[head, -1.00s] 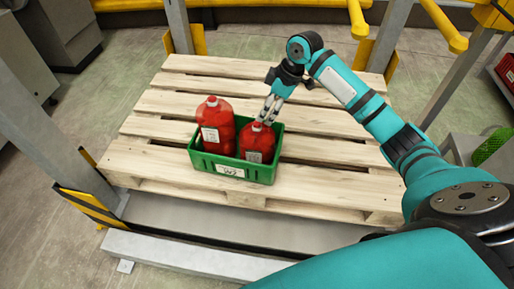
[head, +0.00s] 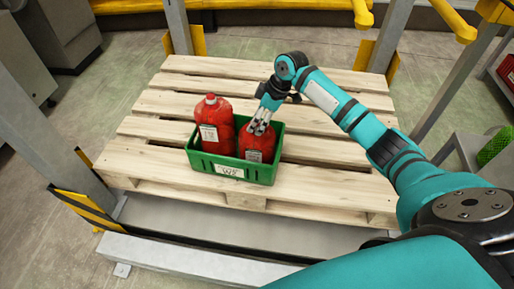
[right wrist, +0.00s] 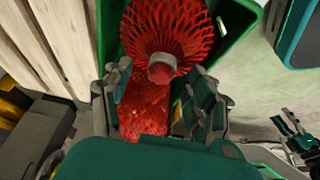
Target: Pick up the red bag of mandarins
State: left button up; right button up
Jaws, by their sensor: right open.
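Contact cannot be told. My left gripper is not in view.
The wooden pallet (head: 330,152) has bare slats around the crate. Grey posts (head: 385,45) and yellow rails (head: 360,15) stand behind and beside it. A grey beam (head: 190,262) runs along the front.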

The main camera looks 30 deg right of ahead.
jog(key=shift+w+a+f, duration=0.1)
jog(key=shift+w+f, duration=0.05)
jog(key=shift+f, duration=0.3)
grip_shut()
jog(key=shift+r, duration=0.1)
